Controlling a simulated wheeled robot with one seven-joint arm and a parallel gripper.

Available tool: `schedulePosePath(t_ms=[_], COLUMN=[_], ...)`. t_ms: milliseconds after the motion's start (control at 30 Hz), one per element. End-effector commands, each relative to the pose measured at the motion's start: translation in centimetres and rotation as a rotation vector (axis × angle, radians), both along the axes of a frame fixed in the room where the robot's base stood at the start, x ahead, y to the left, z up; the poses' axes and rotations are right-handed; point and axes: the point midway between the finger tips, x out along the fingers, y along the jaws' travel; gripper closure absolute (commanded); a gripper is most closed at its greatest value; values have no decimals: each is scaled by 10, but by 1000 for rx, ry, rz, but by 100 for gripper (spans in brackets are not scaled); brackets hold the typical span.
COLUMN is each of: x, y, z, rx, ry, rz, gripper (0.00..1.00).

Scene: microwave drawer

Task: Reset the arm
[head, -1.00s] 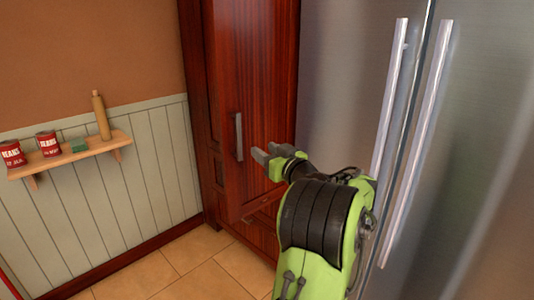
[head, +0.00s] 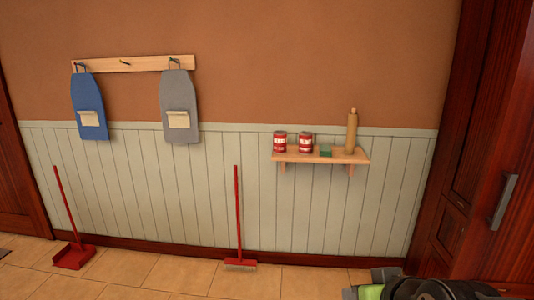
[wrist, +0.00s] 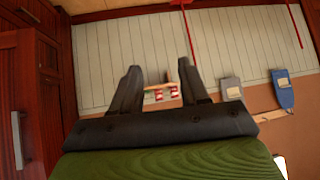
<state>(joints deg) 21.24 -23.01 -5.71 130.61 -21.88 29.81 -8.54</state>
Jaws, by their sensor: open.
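My gripper (wrist: 157,92) shows in the wrist view with its two dark fingers apart and nothing between them. Beyond the fingers, the wall shelf with red cans shows upside down. In the head view, only a part of my green and black arm shows at the bottom right edge, in front of the wooden cabinet (head: 480,165).
A wall shelf (head: 320,157) holds two red cans, a green block and a rolling pin (head: 351,131). Two aprons (head: 180,105) hang on a rack. A broom (head: 238,215) and a red dustpan (head: 74,256) stand by the wall. The tiled floor between is clear.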

Motion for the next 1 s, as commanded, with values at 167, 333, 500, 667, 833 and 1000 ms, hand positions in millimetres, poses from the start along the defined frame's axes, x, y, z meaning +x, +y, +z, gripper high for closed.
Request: schedulePosePath(t_ms=[167,333,500,667,833,1000], x=[-76,-135,-132,-132,-131,-131], y=[42,48,47,47,47,47], z=[-32,-48,-4,40,89,103], rx=[-25,-48,-46,-46,-46,-46], ry=[176,300,298,297,296,296], rz=[25,-3,-7,-6,-6,-5], gripper=[55,55,55,55,55,55])
